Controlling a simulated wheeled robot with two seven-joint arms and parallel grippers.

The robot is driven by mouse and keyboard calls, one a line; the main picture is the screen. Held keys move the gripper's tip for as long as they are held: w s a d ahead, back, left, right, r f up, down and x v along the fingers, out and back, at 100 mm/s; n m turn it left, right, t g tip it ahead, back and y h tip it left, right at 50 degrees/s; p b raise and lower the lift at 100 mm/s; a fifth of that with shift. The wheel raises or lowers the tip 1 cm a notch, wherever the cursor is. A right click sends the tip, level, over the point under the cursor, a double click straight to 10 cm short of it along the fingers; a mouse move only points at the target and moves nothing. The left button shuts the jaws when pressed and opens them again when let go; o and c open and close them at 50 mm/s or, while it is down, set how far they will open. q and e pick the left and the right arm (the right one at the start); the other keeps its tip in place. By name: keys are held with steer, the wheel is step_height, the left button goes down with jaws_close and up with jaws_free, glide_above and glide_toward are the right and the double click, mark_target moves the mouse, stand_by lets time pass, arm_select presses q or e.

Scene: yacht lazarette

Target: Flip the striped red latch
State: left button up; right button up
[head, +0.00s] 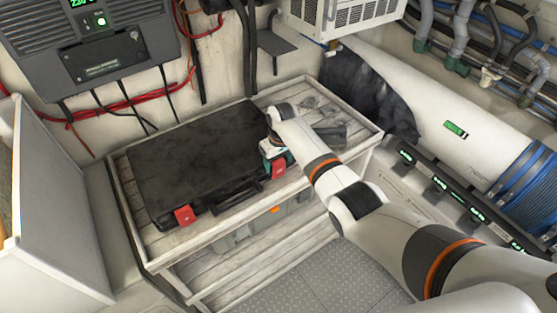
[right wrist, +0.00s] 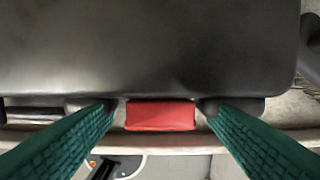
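A black flat case (head: 195,155) lies shut on the slatted top of a bench. Two red latches sit on its front edge: a left one (head: 184,215) and a right one (head: 279,167). I cannot make out stripes on either. My right gripper (head: 274,155) is at the right latch and partly covers it. In the right wrist view, the gripper (right wrist: 160,110) is open, its green fingers on either side of a red latch (right wrist: 160,116), with gaps between. I cannot tell whether the fingertips touch the case. My left gripper is not in view.
The bench (head: 147,245) has a raised rim and a lower shelf holding a grey box (head: 240,238). A dark item (head: 331,133) lies right of the case. A white pipe (head: 430,95) runs behind on the right. Metal floor (head: 320,270) is clear in front.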

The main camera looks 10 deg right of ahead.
step_height(320, 180, up, 12)
steer(key=s+b, duration=0.1)
steer(key=shift+s+d+b, duration=0.15)
steer(key=shift+d+b, duration=0.1)
steer(key=shift+b, duration=0.1)
stand_by(0.5)
